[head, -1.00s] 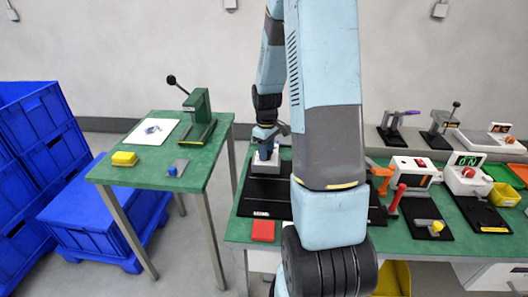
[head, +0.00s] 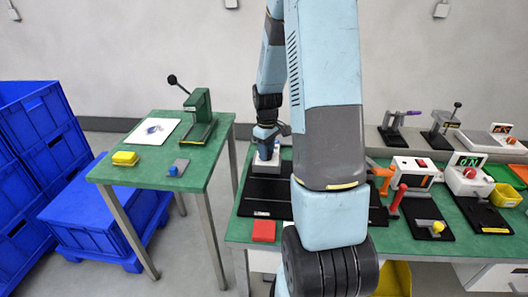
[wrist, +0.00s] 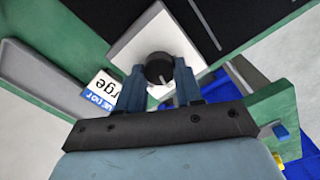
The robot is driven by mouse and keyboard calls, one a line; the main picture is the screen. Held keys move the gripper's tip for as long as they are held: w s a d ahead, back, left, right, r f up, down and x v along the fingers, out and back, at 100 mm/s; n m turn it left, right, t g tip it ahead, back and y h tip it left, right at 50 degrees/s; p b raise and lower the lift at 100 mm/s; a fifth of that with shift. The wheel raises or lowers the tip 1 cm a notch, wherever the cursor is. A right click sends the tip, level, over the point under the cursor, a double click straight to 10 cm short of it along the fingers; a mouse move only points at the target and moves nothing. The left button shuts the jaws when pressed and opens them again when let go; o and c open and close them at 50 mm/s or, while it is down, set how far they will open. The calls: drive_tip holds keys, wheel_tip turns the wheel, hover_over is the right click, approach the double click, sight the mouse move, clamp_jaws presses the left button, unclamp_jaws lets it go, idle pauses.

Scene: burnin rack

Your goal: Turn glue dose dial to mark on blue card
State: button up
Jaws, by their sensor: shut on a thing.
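The dial is a round black knob (wrist: 159,68) on a white block (wrist: 137,40) in the wrist view. A small pale line shows on the knob's lower part. My gripper (wrist: 160,82) is shut on the knob, one blue-grey finger on each side. In the head view my gripper (head: 267,148) points down onto the white block (head: 264,167), and the knob is hidden there. A card (wrist: 99,94) with a blue band and large black letters lies left of the block in the wrist view. Its text is cut off, and I cannot read a mark.
A red block (head: 263,231) lies at the bench's front edge. A black plate (head: 262,196) lies before the dial block. Several devices with levers and displays, including a red-buttoned unit (head: 468,176), stand right. A green side table (head: 150,178) holds a green press (head: 199,120).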

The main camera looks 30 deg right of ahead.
drive_tip(key=shift+s+d+m, duration=0.1)
drive_tip(key=shift+d+m, duration=0.1)
drive_tip(key=shift+m, duration=2.5)
drive_tip(key=shift+f+m, duration=0.1)
drive_tip(key=shift+m, duration=1.1)
drive_tip(key=shift+a+m, duration=0.15)
drive_tip(key=shift+m, duration=0.75)
drive_tip(key=o, duration=1)
drive_tip(key=shift+o, duration=0.2)
